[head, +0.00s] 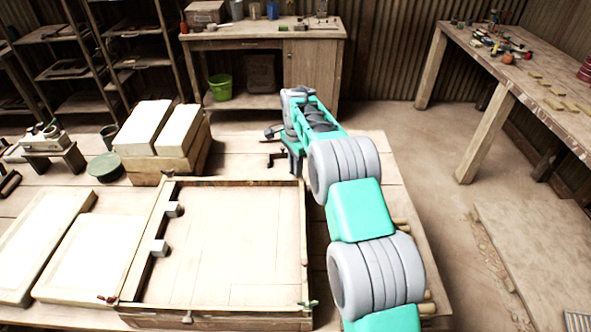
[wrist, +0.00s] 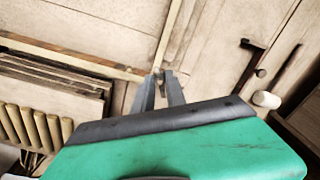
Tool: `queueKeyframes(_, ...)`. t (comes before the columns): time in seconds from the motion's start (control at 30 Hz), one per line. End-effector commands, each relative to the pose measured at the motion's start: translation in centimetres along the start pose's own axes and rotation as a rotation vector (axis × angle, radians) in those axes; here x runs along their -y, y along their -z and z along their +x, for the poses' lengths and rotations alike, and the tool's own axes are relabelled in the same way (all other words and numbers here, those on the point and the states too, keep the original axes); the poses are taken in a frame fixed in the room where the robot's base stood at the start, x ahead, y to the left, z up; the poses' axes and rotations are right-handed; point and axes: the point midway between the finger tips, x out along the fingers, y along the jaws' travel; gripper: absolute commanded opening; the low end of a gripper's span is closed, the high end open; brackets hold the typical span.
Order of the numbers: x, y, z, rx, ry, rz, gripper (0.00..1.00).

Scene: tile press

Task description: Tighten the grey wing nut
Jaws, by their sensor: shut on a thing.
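The wooden frame (head: 235,183) lies flat on the workbench, with small wing nuts at its corners. A reddish-brown one (head: 107,298) is at the near left corner and a green one (head: 311,304) at the near right. My gripper's fingers (wrist: 161,76) are at the far right corner of the frame in the wrist view. They are closed on a small grey wing nut (wrist: 158,71), mostly hidden between the fingertips. In the head view my arm comes from the lower right, and the wing nut does not show there. How far it is turned cannot be told.
Pale tiles on wooden blocks (head: 173,160) stand behind the frame. Two pale panels (head: 83,258) lie left of it. Dark tools (wrist: 250,62) lie past the corner. Wooden rollers (wrist: 30,125) and stacked slats (wrist: 55,78) lie beside the frame.

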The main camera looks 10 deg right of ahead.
Motion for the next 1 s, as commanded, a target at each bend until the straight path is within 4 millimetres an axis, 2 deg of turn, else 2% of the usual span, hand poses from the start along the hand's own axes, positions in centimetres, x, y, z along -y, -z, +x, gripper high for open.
queueKeyframes(0.5, 0.02, 0.01, -0.01, 0.000, 0.001, 0.422, 0.00)
queueKeyframes(1.0, 0.02, 0.01, -0.06, 0.000, 0.001, 0.554, 0.00)
